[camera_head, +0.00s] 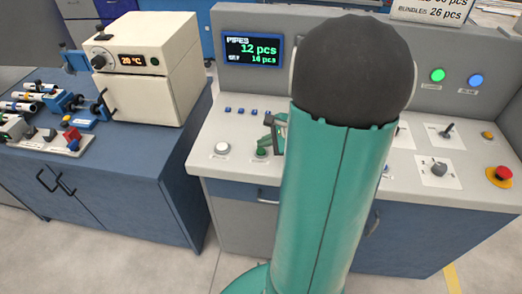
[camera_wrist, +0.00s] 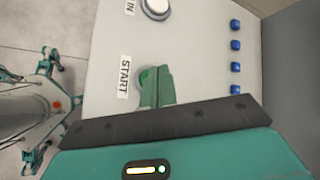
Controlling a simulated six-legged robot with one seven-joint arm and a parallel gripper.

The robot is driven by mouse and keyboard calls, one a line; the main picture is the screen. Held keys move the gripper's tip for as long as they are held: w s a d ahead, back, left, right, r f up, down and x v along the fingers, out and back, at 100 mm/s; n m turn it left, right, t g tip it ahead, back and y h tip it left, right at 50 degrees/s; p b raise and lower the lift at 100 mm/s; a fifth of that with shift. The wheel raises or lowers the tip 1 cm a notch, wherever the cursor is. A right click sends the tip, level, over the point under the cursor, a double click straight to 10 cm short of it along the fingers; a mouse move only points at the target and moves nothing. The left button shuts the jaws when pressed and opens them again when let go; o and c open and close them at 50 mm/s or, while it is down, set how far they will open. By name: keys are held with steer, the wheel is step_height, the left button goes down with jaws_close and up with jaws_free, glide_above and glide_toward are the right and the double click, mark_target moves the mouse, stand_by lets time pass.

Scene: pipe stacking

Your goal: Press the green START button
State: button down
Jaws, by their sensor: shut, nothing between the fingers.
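The green START button (camera_wrist: 145,75) is on the light console top in the wrist view, right beside its START label (camera_wrist: 125,77). My gripper (camera_wrist: 157,72) is shut and empty, its green fingertips over the button and covering part of it. I cannot tell whether they touch it or press it. In the head view the green button (camera_head: 262,153) shows low on the console's left part, with my gripper (camera_head: 271,138) right at it, partly hidden behind my arm.
A white button (camera_head: 222,148) lies left of the START button. Several small blue buttons (camera_head: 241,111) run behind it. The display (camera_head: 252,50) reads 12 pcs. A red emergency button (camera_head: 499,174) is at the right. An oven-like box (camera_head: 150,70) stands on the left cabinet.

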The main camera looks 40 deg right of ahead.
mark_target(265, 151)
steer(key=shift+r, duration=2.5)
steer(key=s+a+r+n+g+h, duration=0.1)
steer(key=s+a+r+n, duration=0.2)
steer(key=a+n, duration=0.4)
steer(key=s+a+r+n+g+h, duration=0.1)
steer(key=s+a+r+n, duration=0.2)
steer(key=a+n, duration=0.5)
steer(key=s+a+r+n+g+h, duration=0.1)
steer(key=s+a+r+n, duration=0.2)
steer(key=a+n, duration=0.5)
steer(key=a+r, duration=0.1)
steer(key=a, duration=0.3)
steer(key=shift+s+a+r, duration=0.2)
steer(key=shift+s+a, duration=0.05)
steer(key=shift+s, duration=0.1)
steer(key=shift+d, duration=0.15)
